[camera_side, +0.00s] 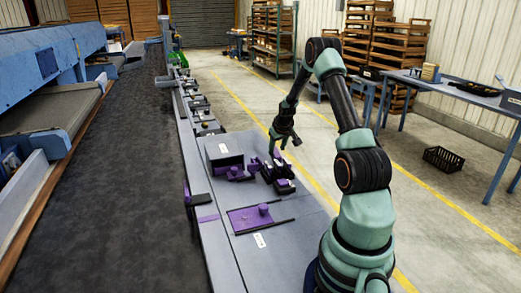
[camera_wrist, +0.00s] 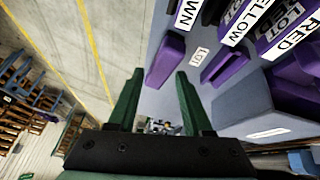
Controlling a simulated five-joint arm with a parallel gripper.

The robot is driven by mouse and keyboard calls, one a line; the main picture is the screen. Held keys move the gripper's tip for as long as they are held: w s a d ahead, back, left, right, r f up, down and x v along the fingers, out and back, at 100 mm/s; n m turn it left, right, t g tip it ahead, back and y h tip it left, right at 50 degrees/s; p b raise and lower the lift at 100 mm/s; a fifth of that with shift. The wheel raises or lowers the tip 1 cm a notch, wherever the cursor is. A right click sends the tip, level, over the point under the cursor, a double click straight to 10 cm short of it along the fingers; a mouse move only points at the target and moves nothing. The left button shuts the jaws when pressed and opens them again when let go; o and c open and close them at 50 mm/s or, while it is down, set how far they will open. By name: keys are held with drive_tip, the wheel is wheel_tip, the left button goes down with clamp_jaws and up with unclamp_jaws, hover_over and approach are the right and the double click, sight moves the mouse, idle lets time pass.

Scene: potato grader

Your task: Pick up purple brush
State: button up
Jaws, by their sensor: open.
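Several purple things lie on the grey bench (camera_side: 295,217); I cannot tell for sure which is the brush. In the side view a purple block (camera_side: 238,173) and a purple-and-black piece (camera_side: 283,185) lie below my gripper (camera_side: 285,138). A flat purple plate with a knob (camera_side: 247,219) lies nearer the camera. In the wrist view a plain purple piece (camera_wrist: 164,60) shows just beyond my gripper (camera_wrist: 160,78), and a longer purple piece (camera_wrist: 224,62) lies to its right. My gripper's green fingers are apart and empty, above the bench.
Purple pieces with white labels such as YELLOW (camera_wrist: 245,22) and RED sit close together. A dark conveyor belt (camera_side: 110,180) runs along the left.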

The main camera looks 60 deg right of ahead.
sight(276, 152)
drive_tip(key=shift+x, duration=1.8)
clamp_jaws()
wheel_tip(276, 152, up, 20)
